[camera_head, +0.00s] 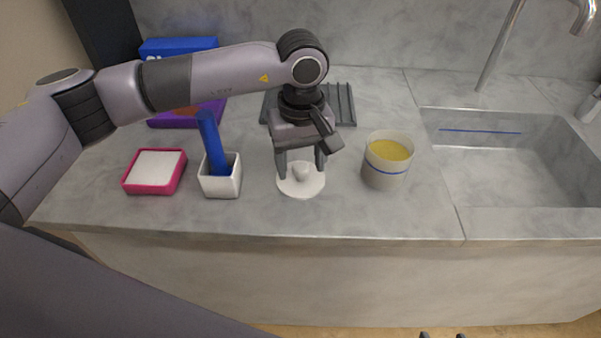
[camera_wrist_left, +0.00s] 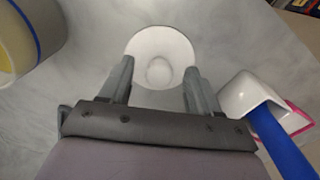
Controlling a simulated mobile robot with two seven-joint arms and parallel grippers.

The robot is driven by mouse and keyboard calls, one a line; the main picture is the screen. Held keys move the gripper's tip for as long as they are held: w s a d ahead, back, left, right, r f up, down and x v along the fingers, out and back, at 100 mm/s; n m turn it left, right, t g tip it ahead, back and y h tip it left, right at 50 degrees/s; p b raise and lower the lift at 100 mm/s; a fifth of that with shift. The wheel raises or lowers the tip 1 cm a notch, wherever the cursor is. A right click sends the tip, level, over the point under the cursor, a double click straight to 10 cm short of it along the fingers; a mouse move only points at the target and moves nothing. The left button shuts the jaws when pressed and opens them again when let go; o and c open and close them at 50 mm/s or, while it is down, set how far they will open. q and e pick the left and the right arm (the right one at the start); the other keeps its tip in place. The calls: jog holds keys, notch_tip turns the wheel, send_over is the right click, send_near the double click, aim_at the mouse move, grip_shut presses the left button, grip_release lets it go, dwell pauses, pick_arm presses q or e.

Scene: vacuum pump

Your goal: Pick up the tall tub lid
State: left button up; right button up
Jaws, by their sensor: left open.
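The tub lid (camera_head: 301,188) is a white round disc with a raised knob in its middle. It lies flat on the grey marble counter and also shows in the left wrist view (camera_wrist_left: 160,40). My left gripper (camera_head: 300,168) points down over the lid with its fingers open, one on each side of the knob. In the left wrist view the open fingers (camera_wrist_left: 158,70) frame the knob with gaps on both sides. I cannot tell the exact fingertip height. Two dark tips at the bottom edge of the head view look like my right gripper (camera_head: 442,336), mostly cut off.
An open white tub (camera_head: 384,177) with a blue stripe and yellow contents stands right of the lid. A white holder (camera_head: 221,186) with a blue-handled tool and a pink-rimmed box (camera_head: 153,171) are to the left. A dark rack (camera_head: 343,105) lies behind. A sink (camera_head: 510,160) is at right.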

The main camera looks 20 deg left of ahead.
pick_arm(q)
jog(key=shift+f, duration=0.95)
jog(key=c, duration=1.1)
pick_arm(e)
jog(key=shift+f, duration=0.1)
pick_arm(q)
jog(key=shift+r, duration=0.1)
